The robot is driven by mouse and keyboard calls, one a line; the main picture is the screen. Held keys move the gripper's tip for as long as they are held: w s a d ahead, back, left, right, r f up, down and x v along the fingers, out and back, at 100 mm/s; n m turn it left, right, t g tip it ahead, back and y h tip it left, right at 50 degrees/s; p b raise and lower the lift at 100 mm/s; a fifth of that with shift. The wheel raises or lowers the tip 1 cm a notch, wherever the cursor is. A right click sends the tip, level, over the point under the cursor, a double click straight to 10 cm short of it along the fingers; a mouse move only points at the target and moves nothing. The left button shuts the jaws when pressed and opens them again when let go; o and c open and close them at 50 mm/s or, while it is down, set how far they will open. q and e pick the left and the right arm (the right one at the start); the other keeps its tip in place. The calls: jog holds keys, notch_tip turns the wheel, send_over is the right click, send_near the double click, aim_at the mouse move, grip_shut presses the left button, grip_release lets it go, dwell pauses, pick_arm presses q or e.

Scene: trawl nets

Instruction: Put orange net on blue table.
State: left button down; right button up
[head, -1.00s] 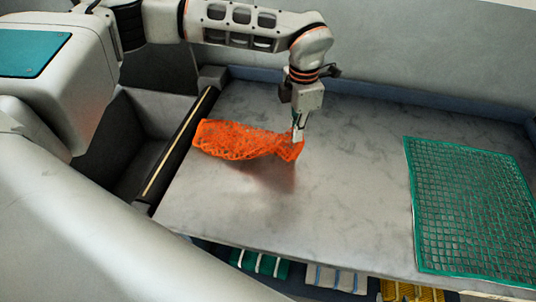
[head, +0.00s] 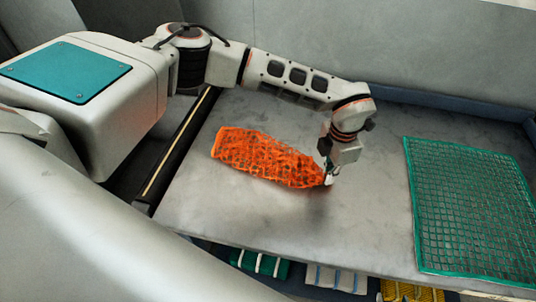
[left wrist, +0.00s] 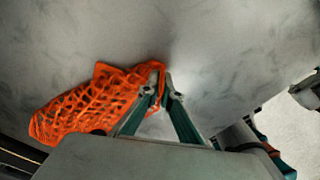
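The orange net (head: 262,160) is bunched and elongated over a grey-topped table (head: 230,215) with a blue back rim (head: 430,100). My left gripper (head: 329,178) is at the net's right end. In the left wrist view, its fingertips (left wrist: 165,85) are close together with the end of the orange net (left wrist: 95,105) at them, and the rest trails left. The gripper appears shut on that end; the grip itself is partly hidden. A small shadow lies below the gripper; I cannot tell how much of the net touches the tabletop.
A green net (head: 470,205) lies flat on the table's right side. Green, white and yellow rolled or folded items (head: 335,278) lie below the table's front edge. A dark rail (head: 180,150) runs along the left edge. The tabletop between the nets is clear.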

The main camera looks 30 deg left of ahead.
pick_arm(q)
jog(key=shift+d+f, duration=0.15)
jog(key=c, duration=1.9)
grip_release()
jog(key=shift+s+d+r, duration=0.1)
jog(key=shift+d+r, duration=0.6)
jog(key=shift+r, duration=0.95)
jog(key=shift+s+d+r, duration=0.1)
jog(key=shift+d+r, duration=0.6)
jog(key=shift+r, duration=1)
jog(key=shift+s+d+r, duration=0.1)
jog(key=shift+d+r, duration=0.6)
jog(key=shift+r, duration=0.95)
